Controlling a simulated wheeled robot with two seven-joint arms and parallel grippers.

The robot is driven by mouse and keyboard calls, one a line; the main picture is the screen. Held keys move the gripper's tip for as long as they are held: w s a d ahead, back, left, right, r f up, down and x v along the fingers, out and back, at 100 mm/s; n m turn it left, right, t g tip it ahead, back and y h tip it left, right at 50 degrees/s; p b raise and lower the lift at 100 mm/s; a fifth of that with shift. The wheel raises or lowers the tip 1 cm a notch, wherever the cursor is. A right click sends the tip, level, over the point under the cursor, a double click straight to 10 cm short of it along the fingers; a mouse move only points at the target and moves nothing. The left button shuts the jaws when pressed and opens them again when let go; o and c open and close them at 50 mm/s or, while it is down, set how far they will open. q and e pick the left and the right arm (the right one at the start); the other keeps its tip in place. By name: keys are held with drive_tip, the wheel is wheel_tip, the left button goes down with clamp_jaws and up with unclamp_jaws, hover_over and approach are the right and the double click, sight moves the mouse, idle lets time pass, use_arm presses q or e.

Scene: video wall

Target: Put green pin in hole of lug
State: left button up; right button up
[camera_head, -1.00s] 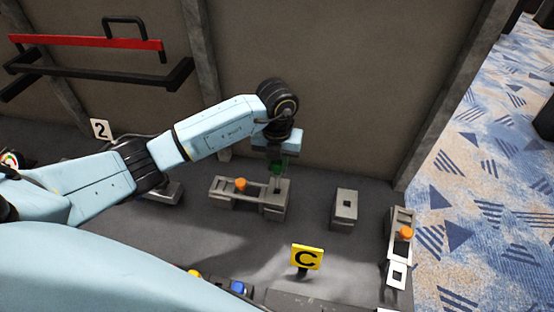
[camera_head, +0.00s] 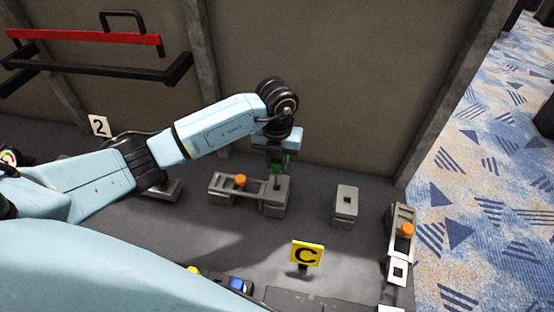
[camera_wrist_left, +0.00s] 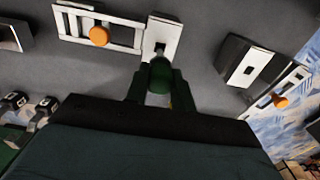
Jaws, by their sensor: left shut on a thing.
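My left gripper (camera_head: 277,168) is shut on the green pin (camera_head: 277,158) and holds it above a grey lug block (camera_head: 275,202) in the head view. In the left wrist view the pin (camera_wrist_left: 159,75) stands between the two dark green fingers (camera_wrist_left: 160,92). The lug (camera_wrist_left: 162,32) is just beyond it, with a dark hole close to the pin's end. The pin hides part of the lug there, and I cannot tell whether its tip is in the hole. My right gripper is not in view.
A grey slotted bracket with an orange knob (camera_head: 240,181) adjoins the lug's left side. A separate grey block with a square hole (camera_head: 345,204) stands to the right. A second orange-knobbed latch (camera_head: 406,230) and a yellow C sign (camera_head: 306,254) are nearby.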

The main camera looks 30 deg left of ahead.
sight(277, 177)
use_arm(q)
drive_tip(key=shift+f+b, duration=0.3)
drive_tip(key=shift+f, duration=0.15)
idle(0.6)
drive_tip(key=shift+f+b, duration=0.45)
drive_tip(key=shift+f, duration=0.15)
drive_tip(key=shift+f, duration=0.2)
drive_tip(key=shift+f+b, duration=1)
drive_tip(key=shift+f, duration=0.25)
drive_tip(key=shift+f, duration=0.3)
drive_tip(key=shift+f+b, duration=0.7)
drive_tip(key=o, duration=1.6)
drive_tip(key=shift+c, duration=0.2)
